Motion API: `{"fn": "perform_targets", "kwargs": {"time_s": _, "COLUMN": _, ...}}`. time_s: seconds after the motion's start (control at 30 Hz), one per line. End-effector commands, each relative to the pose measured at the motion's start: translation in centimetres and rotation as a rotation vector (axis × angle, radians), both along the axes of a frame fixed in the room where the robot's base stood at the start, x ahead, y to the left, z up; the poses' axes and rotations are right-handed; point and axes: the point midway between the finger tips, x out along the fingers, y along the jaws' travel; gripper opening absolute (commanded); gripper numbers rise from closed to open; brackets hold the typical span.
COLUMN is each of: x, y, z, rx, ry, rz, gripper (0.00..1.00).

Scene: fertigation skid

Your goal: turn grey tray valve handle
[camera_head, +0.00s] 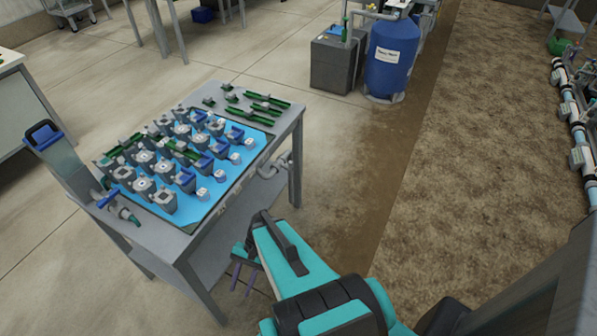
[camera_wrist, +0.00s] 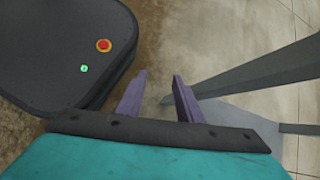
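A light-blue tray (camera_head: 222,196) lies on a grey table and holds rows of small valves. Some have blue handles, and others are grey (camera_head: 163,200) with pale round tops. Which of them is the grey tray valve handle I cannot tell at this size. My gripper (camera_head: 245,277) is low beside the table's near right side, below the tabletop and apart from the tray. In the wrist view my gripper (camera_wrist: 157,92) has its two purple fingers spread, with nothing between them. The tray and valves are not in the wrist view.
The grey table (camera_head: 160,240) has legs and a lower shelf close to my gripper; a leg (camera_wrist: 260,68) shows in the wrist view. Green parts (camera_head: 258,114) lie behind the tray. A blue tank (camera_head: 392,60) stands farther back. The brown ground to the right is open.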

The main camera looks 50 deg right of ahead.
Motion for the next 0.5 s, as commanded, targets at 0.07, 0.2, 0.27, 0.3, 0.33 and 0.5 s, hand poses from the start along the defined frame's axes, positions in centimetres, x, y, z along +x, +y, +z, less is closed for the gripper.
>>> {"fn": "perform_targets", "kwargs": {"time_s": 0.07, "x": 1.3, "y": -1.5, "z": 0.0, "rx": 0.032, "ry": 0.000, "rz": -0.102, "gripper": 0.33}}
{"fn": "perform_targets", "kwargs": {"time_s": 0.2, "x": 3.1, "y": -3.9, "z": 0.6, "rx": 0.095, "ry": 0.003, "rz": -0.268, "gripper": 0.33}}
{"fn": "perform_targets", "kwargs": {"time_s": 0.27, "x": 3.9, "y": -5.1, "z": 1.0, "rx": 0.123, "ry": 0.002, "rz": -0.338, "gripper": 0.33}}
{"fn": "perform_targets", "kwargs": {"time_s": 0.3, "x": 4.4, "y": -6.0, "z": 1.3, "rx": 0.141, "ry": 0.001, "rz": -0.384, "gripper": 0.33}}
{"fn": "perform_targets", "kwargs": {"time_s": 0.33, "x": 4.7, "y": -6.7, "z": 1.5, "rx": 0.156, "ry": 0.000, "rz": -0.419, "gripper": 0.33}}
{"fn": "perform_targets", "kwargs": {"time_s": 0.5, "x": 6.4, "y": -10.8, "z": 2.7, "rx": 0.243, "ry": -0.007, "rz": -0.607, "gripper": 0.33}}
